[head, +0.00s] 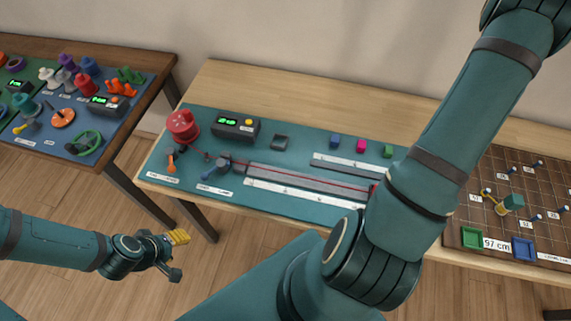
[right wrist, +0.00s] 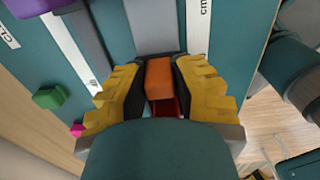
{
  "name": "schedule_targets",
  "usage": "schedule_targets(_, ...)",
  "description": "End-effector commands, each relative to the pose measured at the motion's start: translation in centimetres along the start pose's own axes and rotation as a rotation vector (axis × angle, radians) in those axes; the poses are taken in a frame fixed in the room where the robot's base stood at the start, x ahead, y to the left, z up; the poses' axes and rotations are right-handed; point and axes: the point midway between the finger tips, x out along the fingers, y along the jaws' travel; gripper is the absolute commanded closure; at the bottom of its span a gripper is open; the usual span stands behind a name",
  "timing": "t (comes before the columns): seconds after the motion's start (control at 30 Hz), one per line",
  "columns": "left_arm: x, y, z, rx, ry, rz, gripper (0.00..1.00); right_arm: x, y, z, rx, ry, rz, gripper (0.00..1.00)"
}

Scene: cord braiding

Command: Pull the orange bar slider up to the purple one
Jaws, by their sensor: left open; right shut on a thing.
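The orange bar slider (right wrist: 159,78) sits between the yellow fingers of my right gripper (right wrist: 160,90) in the right wrist view, which is shut on it. A grey rail (right wrist: 155,25) runs beyond it toward the top. A purple block (right wrist: 36,7), cut off by the frame, shows at top left, apart from the orange bar and beside another grey rail (right wrist: 82,35). In the head view my right arm hides the right gripper, the orange slider and the purple block. My left gripper (head: 177,254) is open and empty, left of the table front and away from the teal board (head: 300,148).
A red cord (head: 310,180) runs along the board from the red spool (head: 183,125) side. A blue block (head: 335,141), pink block (head: 361,146) and green block (head: 388,151) stand at the back. A brown pegboard (head: 480,220) lies right; another cluttered table (head: 150,57) stands left.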

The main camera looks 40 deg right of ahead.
Motion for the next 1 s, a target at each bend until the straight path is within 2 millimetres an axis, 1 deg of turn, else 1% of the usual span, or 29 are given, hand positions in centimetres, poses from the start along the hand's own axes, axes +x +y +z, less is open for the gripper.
schedule_targets(0.03, -0.7, 0.2, -0.1, 0.0, 0.0, 0.0, 0.53, -0.2, -0.2, 0.7, 0.007, -0.002, -0.005, 1.0)
schedule_targets(0.5, -4.4, 1.7, -0.6, 0.0, 0.0, 0.0, 0.53, -0.3, -0.2, 5.3, 0.005, -0.002, -0.004, 1.0)
schedule_targets(0.67, -4.9, 1.8, -0.6, 0.0, 0.0, 0.0, 0.53, -0.1, -0.2, 5.9, 0.004, 0.0, -0.003, 1.0)
schedule_targets(0.87, -4.8, 1.8, -0.6, 0.0, 0.0, 0.0, 0.53, 0.1, -0.1, 6.0, 0.003, 0.0, -0.002, 1.0)
schedule_targets(0.9, -4.8, 1.8, -0.6, 0.0, 0.0, 0.0, 0.53, 0.1, -0.1, 6.0, 0.003, 0.0, -0.002, 0.65)
schedule_targets(0.97, -4.7, 1.8, -0.6, 0.0, 0.0, 0.0, 0.53, 0.1, -0.1, 5.9, 0.002, 0.0, -0.002, 0.45)
schedule_targets(1.0, -4.8, 1.8, -0.6, 0.0, 0.0, 0.0, 0.53, 0.1, -0.1, 5.9, 0.002, 0.0, -0.001, 0.45)
